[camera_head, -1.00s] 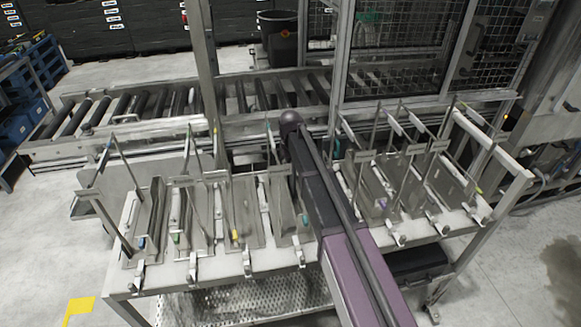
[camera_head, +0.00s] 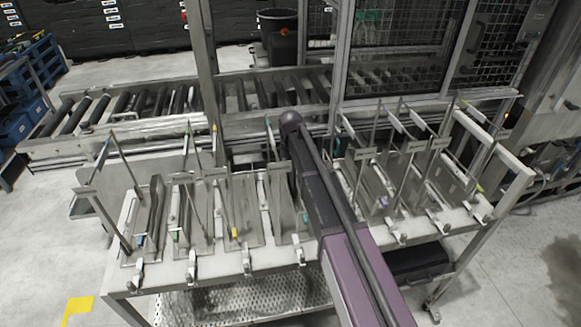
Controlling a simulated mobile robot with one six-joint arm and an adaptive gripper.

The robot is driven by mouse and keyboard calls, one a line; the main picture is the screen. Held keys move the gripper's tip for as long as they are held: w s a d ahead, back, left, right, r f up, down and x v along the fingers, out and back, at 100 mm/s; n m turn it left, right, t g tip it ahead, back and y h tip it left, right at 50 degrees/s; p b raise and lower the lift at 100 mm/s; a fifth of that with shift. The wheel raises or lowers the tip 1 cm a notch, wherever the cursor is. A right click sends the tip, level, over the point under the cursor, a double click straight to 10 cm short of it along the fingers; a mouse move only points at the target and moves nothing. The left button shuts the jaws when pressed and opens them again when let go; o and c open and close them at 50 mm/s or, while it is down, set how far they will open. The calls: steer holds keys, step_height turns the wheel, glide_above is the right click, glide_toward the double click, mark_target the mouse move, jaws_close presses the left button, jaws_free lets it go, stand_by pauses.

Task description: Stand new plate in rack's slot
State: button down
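The rack (camera_head: 205,262) is a long steel table with slots, upright rods and small coloured tabs, in the head view. Several thin grey metal plates stand in it, among them one at the left (camera_head: 157,212), one left of my arm (camera_head: 283,208) and one to the right (camera_head: 440,185). I cannot tell which is the new plate or which slot belongs to it. My purple and black arm reaches from the bottom over the middle of the rack. My gripper is not visible; the arm hides the part of the rack beneath it.
A roller conveyor (camera_head: 130,108) runs behind the rack. A steel frame with mesh guarding (camera_head: 405,45) stands behind at the right. A perforated lower shelf (camera_head: 240,302) lies under the rack. Blue crates (camera_head: 15,128) stand at far left. The floor at front left is clear.

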steer(key=shift+f, duration=0.3)
steer(key=c, duration=0.6)
jaws_free()
steer(key=shift+c, duration=0.2)
steer(key=shift+r, duration=0.2)
step_height(320, 180, up, 9)
steer(key=p, duration=0.9)
